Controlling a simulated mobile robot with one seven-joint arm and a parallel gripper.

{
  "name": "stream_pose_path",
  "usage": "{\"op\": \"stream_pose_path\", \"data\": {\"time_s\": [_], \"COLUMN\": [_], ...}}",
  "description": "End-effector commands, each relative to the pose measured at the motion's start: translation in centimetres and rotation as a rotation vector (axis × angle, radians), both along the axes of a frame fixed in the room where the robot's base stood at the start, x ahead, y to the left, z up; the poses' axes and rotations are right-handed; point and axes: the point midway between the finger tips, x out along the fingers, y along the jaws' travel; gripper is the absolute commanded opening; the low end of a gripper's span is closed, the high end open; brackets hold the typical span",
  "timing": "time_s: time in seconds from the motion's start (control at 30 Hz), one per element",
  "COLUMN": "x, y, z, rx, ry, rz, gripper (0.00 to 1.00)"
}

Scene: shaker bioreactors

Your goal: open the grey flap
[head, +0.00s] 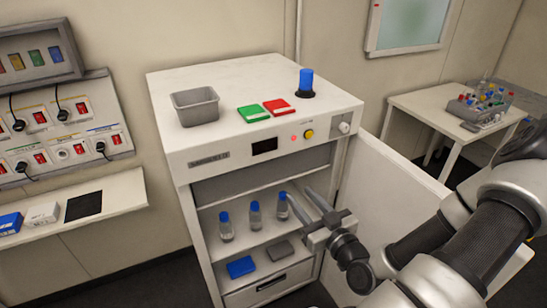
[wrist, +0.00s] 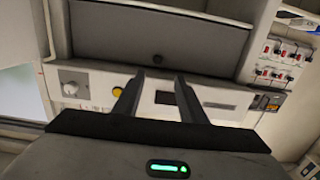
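The grey flap (head: 255,178) is a flat panel across the top of the white cabinet's opening, just below the control panel. It looks shut. In the wrist view the flap (wrist: 115,30) fills the upper middle, with a small dark round knob (wrist: 157,58) near its edge. My gripper (head: 297,193) is in front of the cabinet opening, lower than the flap and to its right in the head view. Its two fingers (wrist: 160,75) are apart with nothing between them. In the wrist view the fingertips point toward the knob and appear apart from it. The knob cannot be made out in the head view.
The white cabinet door (head: 385,195) stands open on the right, near my arm. Several blue-capped bottles (head: 255,216) stand on the shelf below the flap. The control panel (head: 265,146) has a yellow button (head: 309,134). A grey bin (head: 196,106) sits on top.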

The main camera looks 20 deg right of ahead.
Motion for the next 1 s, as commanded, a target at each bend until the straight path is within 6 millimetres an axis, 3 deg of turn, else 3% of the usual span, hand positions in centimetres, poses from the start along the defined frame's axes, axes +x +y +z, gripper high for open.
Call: {"op": "stream_pose_path", "data": {"time_s": [0.27,0.5,1.0], "x": [1.7,6.0,8.5], "y": [-0.3,-0.2,0.0], "z": [0.0,-0.1,-0.3], "rx": [0.004,0.004,0.002], "ry": [-0.041,-0.04,-0.036], "rz": [-0.014,-0.016,-0.016], "gripper": [0.38,0.38,0.38]}}
